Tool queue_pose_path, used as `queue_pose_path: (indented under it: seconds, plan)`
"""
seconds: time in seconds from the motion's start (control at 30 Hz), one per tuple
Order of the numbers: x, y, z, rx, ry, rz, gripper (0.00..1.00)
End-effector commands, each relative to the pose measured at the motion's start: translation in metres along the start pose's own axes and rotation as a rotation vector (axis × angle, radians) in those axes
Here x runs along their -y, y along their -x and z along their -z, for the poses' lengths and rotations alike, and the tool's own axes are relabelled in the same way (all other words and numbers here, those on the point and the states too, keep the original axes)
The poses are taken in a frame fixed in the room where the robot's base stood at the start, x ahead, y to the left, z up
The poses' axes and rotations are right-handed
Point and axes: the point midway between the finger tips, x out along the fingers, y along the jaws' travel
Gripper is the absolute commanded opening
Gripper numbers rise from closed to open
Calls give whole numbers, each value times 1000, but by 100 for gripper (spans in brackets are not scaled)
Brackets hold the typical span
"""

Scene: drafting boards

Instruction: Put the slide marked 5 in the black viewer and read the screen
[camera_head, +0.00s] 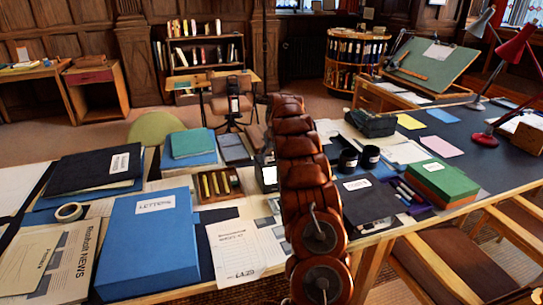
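A small dark device with a pale, lit-looking face (269,176) stands on the desk left of my arm. It may be the black viewer, but my arm partly hides it and I cannot read its face. A brown wooden tray (238,190) with several yellowish upright pieces lies to its left. These may be slides; no number 5 is readable on them. My brown segmented arm rises through the middle of the view. My gripper cannot be made out, so its state and anything in it are hidden.
A blue letters box (150,240), dark binder (95,170), tape roll (69,211) and newspaper (60,260) crowd the left. Black cups (348,160), a black folder (368,203) and a green-topped box (442,182) stand right. Wooden chairs (455,262) border the right front. A red lamp (484,139) stands further back.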

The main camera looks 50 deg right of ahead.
Motion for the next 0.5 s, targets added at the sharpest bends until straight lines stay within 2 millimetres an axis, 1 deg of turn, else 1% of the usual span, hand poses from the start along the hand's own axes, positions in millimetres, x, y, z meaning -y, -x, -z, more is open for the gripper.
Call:
queue_pose_path:
  seconds: [0.03, 0.13, 0.5]
  plan:
    - [0, 0, 0, 0, 0, 0, 75]
    - [0, 0, 0, 0, 0, 0, 84]
    - [0, 1, 0, 0, 0, 0, 84]
